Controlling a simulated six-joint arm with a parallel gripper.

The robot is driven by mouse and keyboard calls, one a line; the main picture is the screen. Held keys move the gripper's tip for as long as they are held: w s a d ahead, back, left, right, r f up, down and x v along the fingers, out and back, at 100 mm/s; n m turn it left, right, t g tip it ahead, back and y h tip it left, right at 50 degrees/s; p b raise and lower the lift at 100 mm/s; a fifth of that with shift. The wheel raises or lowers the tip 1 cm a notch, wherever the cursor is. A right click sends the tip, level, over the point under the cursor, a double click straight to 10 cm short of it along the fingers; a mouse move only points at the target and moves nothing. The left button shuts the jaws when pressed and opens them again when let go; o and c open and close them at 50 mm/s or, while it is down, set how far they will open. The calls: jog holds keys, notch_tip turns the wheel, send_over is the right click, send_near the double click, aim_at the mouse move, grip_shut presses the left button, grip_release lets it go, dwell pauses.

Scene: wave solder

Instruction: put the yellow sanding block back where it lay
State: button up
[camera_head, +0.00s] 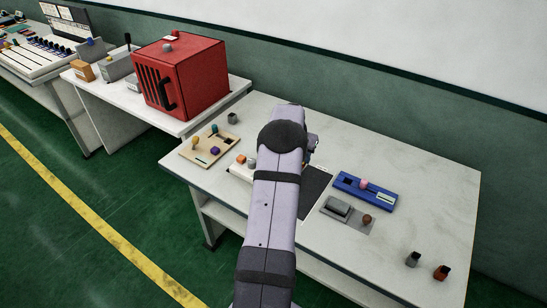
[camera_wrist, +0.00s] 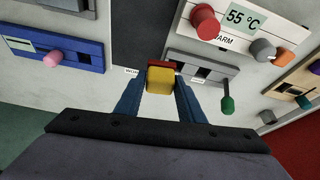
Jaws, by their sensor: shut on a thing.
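The yellow sanding block (camera_wrist: 160,80) is between the two blue fingers of my gripper (camera_wrist: 159,92) in the wrist view. My gripper is shut on it. A red part shows just beyond the yellow face; I cannot tell whether it belongs to the block. The block appears over the near edge of a dark mat (camera_wrist: 140,35), by a partly hidden label. The mat also shows in the head view (camera_head: 316,186), right of my arm. There my arm hides the block and most of my gripper. Any gap beneath the block cannot be judged.
A blue holder (camera_wrist: 72,57) with a pink knob lies left of the mat in the wrist view. A grey panel (camera_wrist: 205,70) with a green-tipped lever and a 55 °C panel (camera_wrist: 238,38) lie right.

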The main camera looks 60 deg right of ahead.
jog(key=s+d+m, duration=0.1)
jog(key=s+d, duration=0.2)
jog(key=s, duration=0.2)
jog(key=shift+f+g, duration=0.3)
jog(key=shift+f, duration=0.05)
jog(key=shift+s+b, duration=0.1)
jog(key=shift+b, duration=0.2)
jog(key=shift+f+b, duration=2.1)
jog(key=shift+f, duration=0.9)
jog(key=shift+f+b, duration=0.55)
jog(key=shift+f, duration=0.15)
jog(key=o, duration=1)
jog(key=shift+r, duration=0.1)
jog(key=shift+b+v, duration=1.05)
jog(key=shift+v, duration=2.5)
